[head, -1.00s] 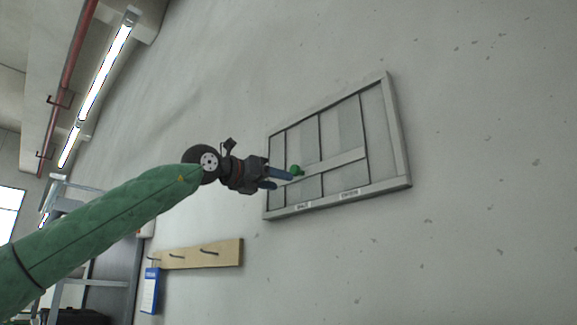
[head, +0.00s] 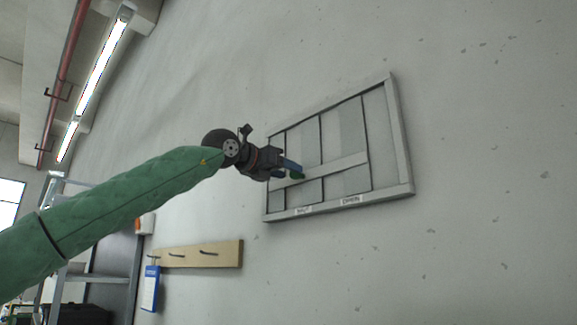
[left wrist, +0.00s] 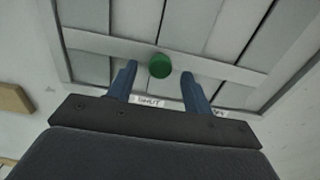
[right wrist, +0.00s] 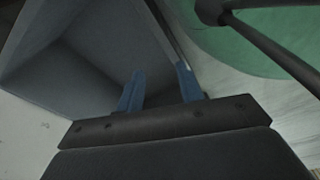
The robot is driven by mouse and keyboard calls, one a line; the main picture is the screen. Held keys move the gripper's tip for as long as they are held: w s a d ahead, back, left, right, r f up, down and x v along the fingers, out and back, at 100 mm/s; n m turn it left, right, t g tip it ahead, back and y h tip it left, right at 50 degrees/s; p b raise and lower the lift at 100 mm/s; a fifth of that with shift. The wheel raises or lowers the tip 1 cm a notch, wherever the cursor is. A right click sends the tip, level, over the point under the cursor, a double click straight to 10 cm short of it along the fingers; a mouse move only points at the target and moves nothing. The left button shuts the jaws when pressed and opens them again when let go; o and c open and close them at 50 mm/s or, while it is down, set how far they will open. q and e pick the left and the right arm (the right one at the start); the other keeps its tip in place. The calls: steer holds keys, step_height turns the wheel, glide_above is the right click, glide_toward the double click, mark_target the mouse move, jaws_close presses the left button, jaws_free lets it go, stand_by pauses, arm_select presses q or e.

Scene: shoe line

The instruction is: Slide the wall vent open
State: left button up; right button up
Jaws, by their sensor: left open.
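The wall vent (head: 404,150) is a grey framed panel with upright slats and a pale horizontal bar (head: 337,164). A green round knob (head: 298,175) sits on the bar, towards its left, above the SHUT label (head: 303,211). The OPEN label (head: 350,201) is further right on the bottom rim. My left gripper (head: 289,170) is open at the knob. In the left wrist view the green knob (left wrist: 160,65) appears between the two blue fingertips, with a gap on each side. My right gripper (right wrist: 160,76) is open and empty, away from the vent.
A wooden hook rail (head: 202,254) with a blue-and-white card (head: 151,288) hangs on the wall below left. A metal rack (head: 95,279) stands at far left. The wall right of the vent is bare. A grey bin-like surface (right wrist: 85,65) is near my right gripper.

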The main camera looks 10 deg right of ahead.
mark_target(323, 170)
arm_select(q)
steer(key=shift+x, duration=0.8)
arm_select(e)
steer(key=shift+s+d+f, duration=0.1)
steer(key=shift+s+d, duration=0.05)
steer(key=shift+s, duration=0.45)
steer(key=shift+s+d+f, duration=0.1)
steer(key=shift+s, duration=0.5)
arm_select(q)
steer(key=shift+c, duration=0.2)
